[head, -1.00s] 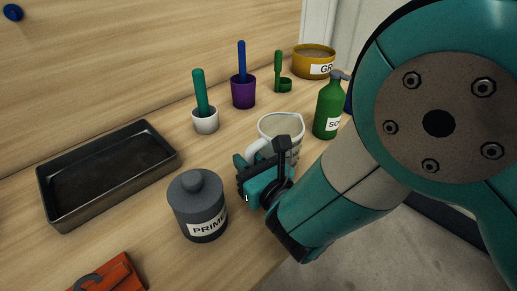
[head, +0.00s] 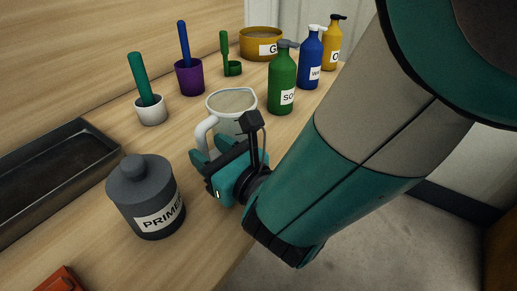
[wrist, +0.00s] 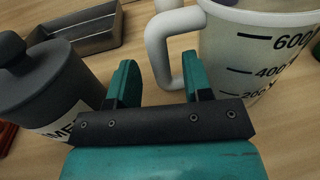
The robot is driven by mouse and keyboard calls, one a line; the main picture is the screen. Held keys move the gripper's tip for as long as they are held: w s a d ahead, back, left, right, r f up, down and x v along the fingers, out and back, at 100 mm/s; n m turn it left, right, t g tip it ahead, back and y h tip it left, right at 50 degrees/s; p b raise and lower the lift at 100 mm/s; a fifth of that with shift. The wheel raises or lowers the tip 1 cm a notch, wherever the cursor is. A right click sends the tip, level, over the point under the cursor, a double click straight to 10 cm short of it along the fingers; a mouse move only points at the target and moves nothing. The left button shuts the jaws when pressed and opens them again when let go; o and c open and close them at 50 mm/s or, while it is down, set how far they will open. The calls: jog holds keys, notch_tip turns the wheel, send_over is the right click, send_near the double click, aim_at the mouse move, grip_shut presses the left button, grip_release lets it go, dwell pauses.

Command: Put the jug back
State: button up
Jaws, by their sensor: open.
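The jug (head: 231,103) is a pale measuring jug with a white handle, standing upright on the wooden counter. In the wrist view the jug (wrist: 262,55) is at the upper right, with dark volume marks, and its handle (wrist: 158,50) is just beyond my fingertips. My gripper (head: 203,158) is in front of the jug on its handle side in the head view. In the wrist view my gripper (wrist: 163,82) is open and empty, and the handle's lower part lies near the right finger. I cannot tell whether they touch.
A grey PRIMER jar (head: 147,198) stands close to the left of my gripper. A black tray (head: 62,163) lies further left. Behind are a white cup (head: 151,112), a purple cup (head: 189,78), a green bottle (head: 282,85) and a blue bottle (head: 311,62).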

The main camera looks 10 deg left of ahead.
jog(key=b+v, duration=0.6)
jog(key=v, duration=0.2)
jog(key=shift+w+b, duration=0.1)
jog(key=shift+b, duration=0.25)
jog(key=w+d+f+m+h, duration=0.2)
jog(key=w+d+m+h, duration=0.4)
jog(key=m, duration=0.6)
jog(key=w+d+f+m+h, duration=0.15)
jog(key=d+m+h, duration=0.25)
jog(key=d+m, duration=0.6)
jog(key=s+d+r+m+g, duration=0.1)
jog(key=s+d+m+g, duration=0.3)
jog(key=s+m, duration=0.3)
jog(key=s+d+r+m+g+h, duration=0.1)
jog(key=s+d+m+g, duration=0.3)
jog(key=s+m, duration=0.3)
jog(key=m+g, duration=0.1)
jog(key=m, duration=0.3)
jog(key=shift+s+m+g, duration=0.2)
jog(key=shift+m+g, duration=0.1)
jog(key=shift+m, duration=0.1)
